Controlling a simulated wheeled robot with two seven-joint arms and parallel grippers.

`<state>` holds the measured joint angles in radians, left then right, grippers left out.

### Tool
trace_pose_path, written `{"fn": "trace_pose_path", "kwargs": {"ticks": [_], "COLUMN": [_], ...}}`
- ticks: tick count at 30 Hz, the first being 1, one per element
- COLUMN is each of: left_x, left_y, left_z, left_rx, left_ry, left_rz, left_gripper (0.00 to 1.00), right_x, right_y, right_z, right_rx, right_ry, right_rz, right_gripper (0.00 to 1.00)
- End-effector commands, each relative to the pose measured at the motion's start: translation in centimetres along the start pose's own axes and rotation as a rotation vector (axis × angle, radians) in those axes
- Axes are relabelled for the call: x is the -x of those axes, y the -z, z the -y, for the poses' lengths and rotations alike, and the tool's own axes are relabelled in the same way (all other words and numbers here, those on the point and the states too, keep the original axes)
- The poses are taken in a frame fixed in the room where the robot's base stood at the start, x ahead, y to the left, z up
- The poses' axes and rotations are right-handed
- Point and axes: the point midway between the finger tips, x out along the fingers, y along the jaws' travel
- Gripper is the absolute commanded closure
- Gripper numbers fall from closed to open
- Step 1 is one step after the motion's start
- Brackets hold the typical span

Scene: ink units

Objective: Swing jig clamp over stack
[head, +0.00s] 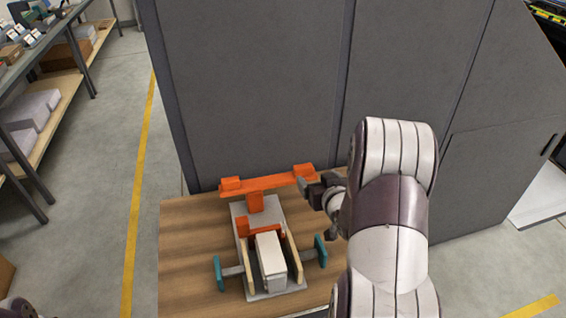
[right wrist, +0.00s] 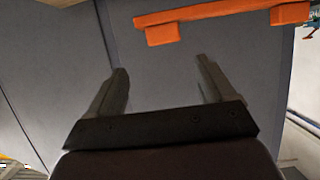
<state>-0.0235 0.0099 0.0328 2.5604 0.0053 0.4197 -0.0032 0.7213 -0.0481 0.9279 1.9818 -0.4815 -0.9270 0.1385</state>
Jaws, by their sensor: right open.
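The jig (head: 243,222) stands on the wooden table, with a grey base plate and teal-ended side clamps. Its orange clamp bar (head: 267,183) lies crosswise at the back, on an orange post behind the stack, with a block at each end. The pale stack (head: 270,257) sits between two light wooden side walls. My right gripper (head: 309,189) is beside the bar's right end; whether they touch is unclear. In the right wrist view its fingers (right wrist: 163,80) are apart with nothing between them, and the orange bar (right wrist: 215,14) shows beyond them.
Dark grey panels (head: 260,90) stand right behind the wooden table (head: 190,235). A shelf unit (head: 45,85) with boxes is at the far left. The table's left part is bare. My right arm covers the table's right side.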

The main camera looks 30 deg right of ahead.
Motion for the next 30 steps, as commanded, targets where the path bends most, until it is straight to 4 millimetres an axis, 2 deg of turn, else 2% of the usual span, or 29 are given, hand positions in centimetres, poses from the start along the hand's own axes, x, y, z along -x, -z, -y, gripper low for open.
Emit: {"fn": "trace_pose_path", "kwargs": {"ticks": [5, 12, 18, 24, 30], "left_x": [0.2, 0.7, 1.1, 1.2, 1.2], "left_y": [0.0, 0.1, 0.1, 0.1, 0.1], "left_z": [0.0, 0.0, 0.0, 0.0, 0.0], "left_rx": [0.000, 0.000, 0.000, 0.000, 0.000], "left_ry": [0.000, 0.000, 0.000, 0.000, 0.000], "left_rz": [0.000, 0.001, 0.001, 0.001, 0.001], "left_gripper": [1.00, 1.00, 1.00, 1.00, 1.00], "right_x": [-2.1, -7.2, -10.7, -12.4, -12.6], "right_y": [0.0, 0.0, 0.0, 0.0, -0.1], "right_z": [0.1, 0.1, 0.1, 0.1, 0.1], "right_rx": [0.000, 0.000, 0.000, 0.000, 0.000], "right_ry": [0.003, 0.003, 0.002, 0.002, 0.002], "right_rz": [0.001, 0.002, 0.002, 0.001, 0.002], "right_gripper": [0.17, 0.17, 0.17, 0.17, 0.17]}}
